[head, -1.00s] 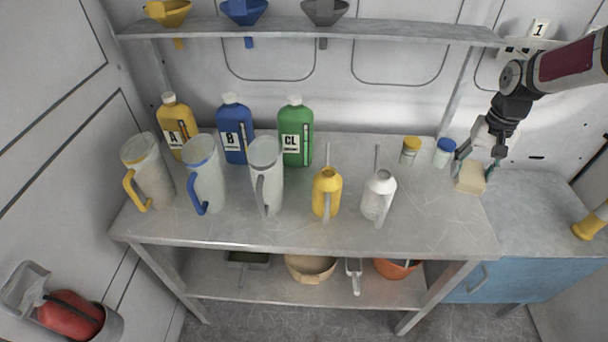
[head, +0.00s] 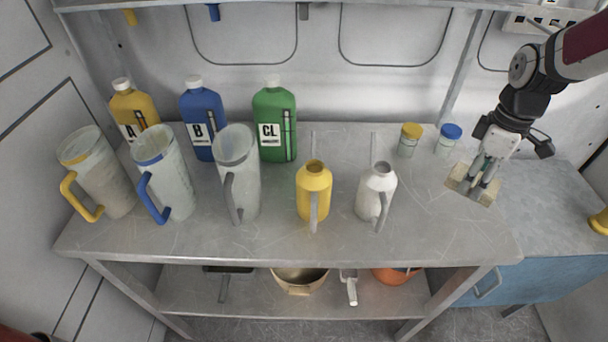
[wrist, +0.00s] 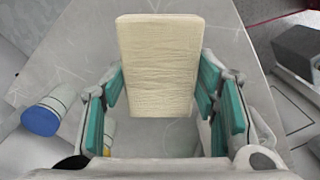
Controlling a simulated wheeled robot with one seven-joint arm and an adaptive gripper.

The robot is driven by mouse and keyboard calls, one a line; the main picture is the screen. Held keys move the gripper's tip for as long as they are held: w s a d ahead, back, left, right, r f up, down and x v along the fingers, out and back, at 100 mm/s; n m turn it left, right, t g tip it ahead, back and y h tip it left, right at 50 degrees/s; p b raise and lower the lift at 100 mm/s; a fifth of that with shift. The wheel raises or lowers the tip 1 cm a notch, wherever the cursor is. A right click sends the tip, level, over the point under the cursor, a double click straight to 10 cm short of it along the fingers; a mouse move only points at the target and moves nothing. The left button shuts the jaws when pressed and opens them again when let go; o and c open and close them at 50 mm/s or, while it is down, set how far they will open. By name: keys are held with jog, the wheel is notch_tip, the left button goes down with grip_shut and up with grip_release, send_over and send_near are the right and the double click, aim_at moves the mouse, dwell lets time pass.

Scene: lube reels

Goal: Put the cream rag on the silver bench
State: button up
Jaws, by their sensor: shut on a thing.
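The cream rag (head: 456,184) is a pale folded block held between the fingers of my gripper (head: 475,182) at the right end of the silver bench (head: 425,225). In the wrist view the rag (wrist: 158,62) shows as a flat, textured rectangle between the teal finger pads of my gripper (wrist: 160,95). The fingers cover part of the rag in the head view. The rag is over the bench top, near its right edge. I cannot tell whether it touches the top.
A blue-capped jar (head: 448,140) and a yellow-capped jar (head: 410,140) stand just left of my gripper. A white can (head: 376,190) and a yellow can (head: 314,190) stand farther left. A blue cabinet (head: 530,281) adjoins on the right. The bench's front right is clear.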

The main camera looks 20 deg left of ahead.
aim_at(453, 214)
jog(key=n, duration=0.3)
jog(key=shift+r+n, duration=0.3)
jog(key=shift+n, duration=0.1)
jog(key=n, duration=0.3)
jog(key=shift+r+n, duration=0.3)
jog(key=shift+n, duration=0.1)
jog(key=shift+f, duration=5.05)
jog(key=shift+f, duration=0.15)
jog(key=o, duration=1)
jog(key=shift+o, duration=0.2)
